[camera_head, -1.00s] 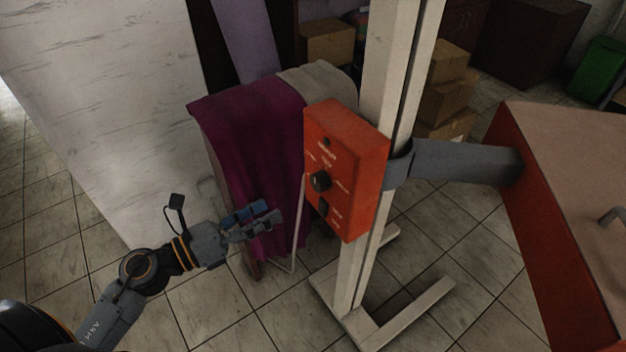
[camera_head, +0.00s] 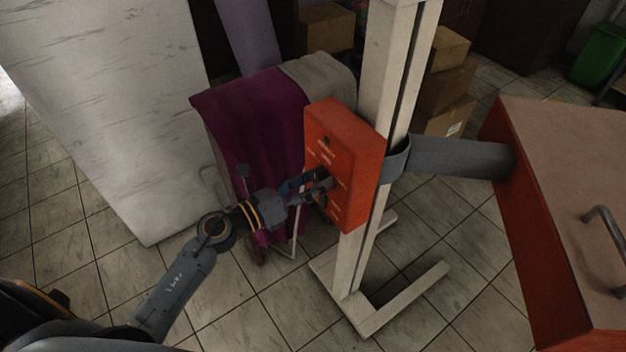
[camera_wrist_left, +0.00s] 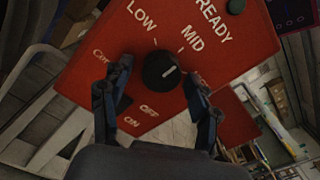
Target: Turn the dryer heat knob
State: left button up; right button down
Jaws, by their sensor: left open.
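The red control box (camera_head: 345,160) is fixed to a pale upright post. In the left wrist view the black heat knob (camera_wrist_left: 162,71) sits on its red face (camera_wrist_left: 225,50), with LOW and MID printed above it and its white mark pointing up and right, toward MID. My left gripper (camera_head: 322,180) is at the front of the box and hides most of the knob in the head view. In the left wrist view its open fingers (camera_wrist_left: 155,95) stand on either side of the knob, with gaps showing. A dark switch by OFF and ON is partly hidden behind the left finger. My right gripper is not in view.
The post (camera_head: 380,75) stands on a pale floor frame (camera_head: 400,300). A grey arm (camera_head: 460,158) joins it to a large red-sided machine (camera_head: 570,190) at right. A chair draped with purple cloth (camera_head: 255,125) is close behind my left arm. A white panel (camera_head: 110,110) stands at left.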

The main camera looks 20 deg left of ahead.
pick_arm(q)
jog(key=c, duration=1.2)
jog(key=shift+o, duration=0.2)
jog(key=shift+r+n+p, duration=0.1)
jog(key=shift+n+p, duration=0.4)
jog(key=n+p, duration=0.3)
jog(key=n, duration=0.2)
jog(key=shift+d+r, duration=0.1)
jog(key=shift+r, duration=0.05)
jog(key=n+p, duration=0.2)
jog(key=n, duration=0.1)
jog(key=shift+s+n+p, duration=0.1)
jog(key=shift+n+p, duration=0.5)
jog(key=shift+n, duration=0.8)
